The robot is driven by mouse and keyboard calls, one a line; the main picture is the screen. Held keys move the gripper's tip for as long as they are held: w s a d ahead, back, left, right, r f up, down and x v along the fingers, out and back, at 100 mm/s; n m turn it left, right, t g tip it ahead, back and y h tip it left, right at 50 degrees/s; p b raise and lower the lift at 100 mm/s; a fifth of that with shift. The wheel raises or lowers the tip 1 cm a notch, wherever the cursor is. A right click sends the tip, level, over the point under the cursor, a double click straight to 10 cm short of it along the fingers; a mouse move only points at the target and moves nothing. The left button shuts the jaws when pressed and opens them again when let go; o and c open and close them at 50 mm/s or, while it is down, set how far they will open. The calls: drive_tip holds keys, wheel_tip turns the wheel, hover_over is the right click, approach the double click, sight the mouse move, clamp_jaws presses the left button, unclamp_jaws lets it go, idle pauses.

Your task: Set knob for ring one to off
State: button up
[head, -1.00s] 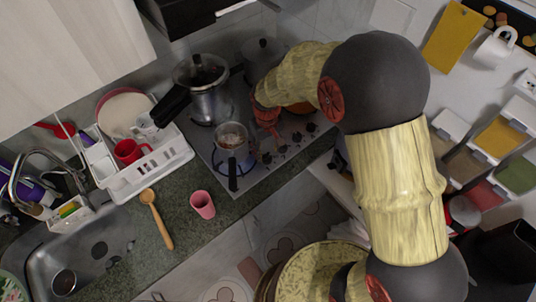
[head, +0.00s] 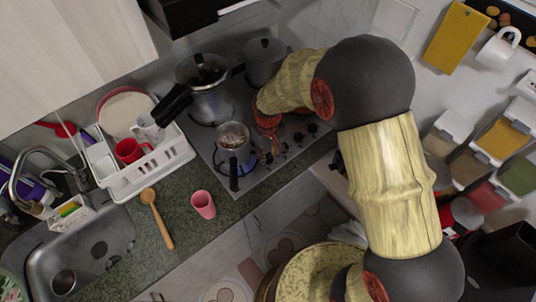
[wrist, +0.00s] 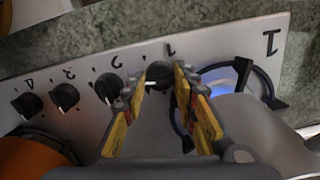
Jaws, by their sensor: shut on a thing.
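In the wrist view, the black knob under the mark "1" (wrist: 159,75) sits on the stove's light front strip, with a pale pointer line on it. My gripper (wrist: 157,80) has its two yellow fingers on either side of this knob and is shut on it. Ring one (wrist: 268,84), beside the large "1" at the right, shows a blue flame glow. In the head view the stove (head: 213,150) lies beyond the counter. My arm covers its right part, and the fingertips are hard to make out there.
Other knobs (wrist: 65,96) stand in a row to the left. A small pot (head: 233,138) and a pressure cooker (head: 207,100) stand on the stove, with a dark lidded pot (head: 264,62) behind.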

drive_tip(key=c, duration=0.5)
drive_tip(key=n, duration=0.3)
drive_tip(key=shift+n+p, duration=0.4)
drive_tip(key=n, duration=0.4)
drive_tip(key=shift+n+p, duration=0.3)
drive_tip(key=shift+p, duration=0.1)
drive_tip(key=n, duration=0.5)
drive_tip(key=shift+p, duration=0.3)
drive_tip(key=shift+n, duration=2.5)
drive_tip(key=o, duration=1.1)
